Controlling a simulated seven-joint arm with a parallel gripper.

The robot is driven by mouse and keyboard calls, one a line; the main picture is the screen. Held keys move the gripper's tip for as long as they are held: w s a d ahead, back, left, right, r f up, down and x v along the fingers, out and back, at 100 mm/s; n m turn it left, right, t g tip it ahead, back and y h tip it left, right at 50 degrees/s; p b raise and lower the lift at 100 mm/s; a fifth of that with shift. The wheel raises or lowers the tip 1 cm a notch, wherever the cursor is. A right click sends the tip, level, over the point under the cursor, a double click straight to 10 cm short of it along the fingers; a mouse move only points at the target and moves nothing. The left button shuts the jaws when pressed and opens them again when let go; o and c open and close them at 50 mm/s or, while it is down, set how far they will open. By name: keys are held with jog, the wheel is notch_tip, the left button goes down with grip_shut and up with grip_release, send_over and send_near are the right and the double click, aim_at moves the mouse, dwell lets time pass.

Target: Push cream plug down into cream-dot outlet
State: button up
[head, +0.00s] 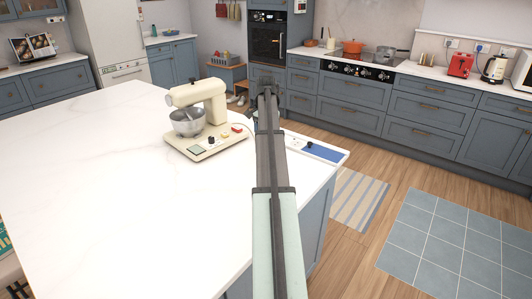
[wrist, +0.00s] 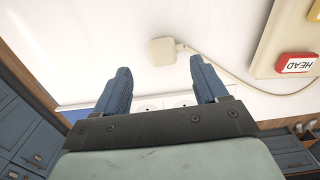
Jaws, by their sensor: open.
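The cream plug (wrist: 163,51) lies on the white worktop in the wrist view, with its cord running right toward the mixer base. My gripper (wrist: 162,85) is open and empty, its two blue fingers apart, with the plug beyond the fingertips and between their lines. Two round outlets (wrist: 148,108) (wrist: 183,104) show partly behind the gripper's body; no cream dot can be made out. In the head view the white outlet board with a blue panel (head: 322,152) lies at the worktop's right edge, partly behind my arm. The plug is not discernible there.
The cream stand mixer (head: 205,103) stands left of my arm on the white worktop (head: 90,160). Its base with a red HEAD button (wrist: 297,64) shows at the wrist view's upper right. The worktop's left part is clear. The worktop edge drops to the wooden floor on the right.

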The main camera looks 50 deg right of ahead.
jog(key=shift+f, duration=0.85)
jog(key=shift+w+d+f, duration=0.1)
jog(key=shift+d+f, duration=0.05)
jog(key=shift+f, duration=1.15)
jog(key=shift+w+d+f, duration=0.1)
jog(key=shift+f, duration=1.2)
jog(key=shift+c, duration=0.3)
jog(key=c, duration=0.9)
